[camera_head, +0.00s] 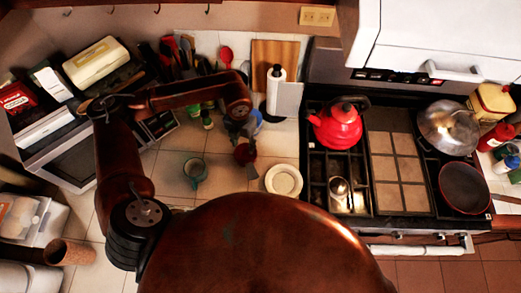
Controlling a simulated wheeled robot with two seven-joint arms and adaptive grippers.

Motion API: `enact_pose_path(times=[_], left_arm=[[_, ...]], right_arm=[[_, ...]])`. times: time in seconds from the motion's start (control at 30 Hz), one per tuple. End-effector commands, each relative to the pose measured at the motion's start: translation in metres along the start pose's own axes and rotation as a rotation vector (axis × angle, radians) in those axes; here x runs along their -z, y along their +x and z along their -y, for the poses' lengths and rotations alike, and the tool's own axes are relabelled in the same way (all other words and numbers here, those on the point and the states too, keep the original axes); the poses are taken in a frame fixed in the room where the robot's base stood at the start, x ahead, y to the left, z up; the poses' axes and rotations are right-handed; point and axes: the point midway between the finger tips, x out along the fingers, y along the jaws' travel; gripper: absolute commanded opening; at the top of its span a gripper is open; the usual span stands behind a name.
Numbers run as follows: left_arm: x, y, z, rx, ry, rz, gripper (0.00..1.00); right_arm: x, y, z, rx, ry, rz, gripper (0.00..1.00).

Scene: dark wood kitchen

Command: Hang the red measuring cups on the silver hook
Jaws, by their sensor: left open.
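A red round-headed piece with a handle (226,56) shows at the back wall, beside the utensils. It may be the red measuring cups, but it is too small to be sure. Several small hooks (157,9) line the top edge of the view; I cannot tell which one is the silver hook. My left arm bends over the counter from the left. My left gripper (246,155) points down over the tiles, open, between the teal mug and the paper towel, well in front of the red piece. Its fingertips are small and dark. My right gripper is out of view.
A teal mug (195,171) and a cream bowl (284,180) stand on the tiled counter. A paper towel holder (276,92), a wooden board (275,62) and utensils (180,55) stand behind. A red kettle (338,126) sits on the stove at right.

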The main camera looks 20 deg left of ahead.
Motion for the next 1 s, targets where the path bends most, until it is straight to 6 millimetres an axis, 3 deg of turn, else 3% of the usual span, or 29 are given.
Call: enact_pose_path(times=[0.57,0.73,0.93,1.0], left_arm=[[0.006,0.057,0.002,0.000,0.007,-0.005,0.82],[0.004,0.076,0.002,0.001,0.006,-0.001,0.82],[0.004,0.078,0.002,0.001,0.006,0.000,0.82],[0.005,0.078,0.002,0.000,0.006,0.000,0.78]], right_arm=[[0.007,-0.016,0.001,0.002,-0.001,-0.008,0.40],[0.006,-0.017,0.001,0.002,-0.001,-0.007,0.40],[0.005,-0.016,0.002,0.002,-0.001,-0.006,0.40],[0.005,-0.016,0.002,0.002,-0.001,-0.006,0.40]])
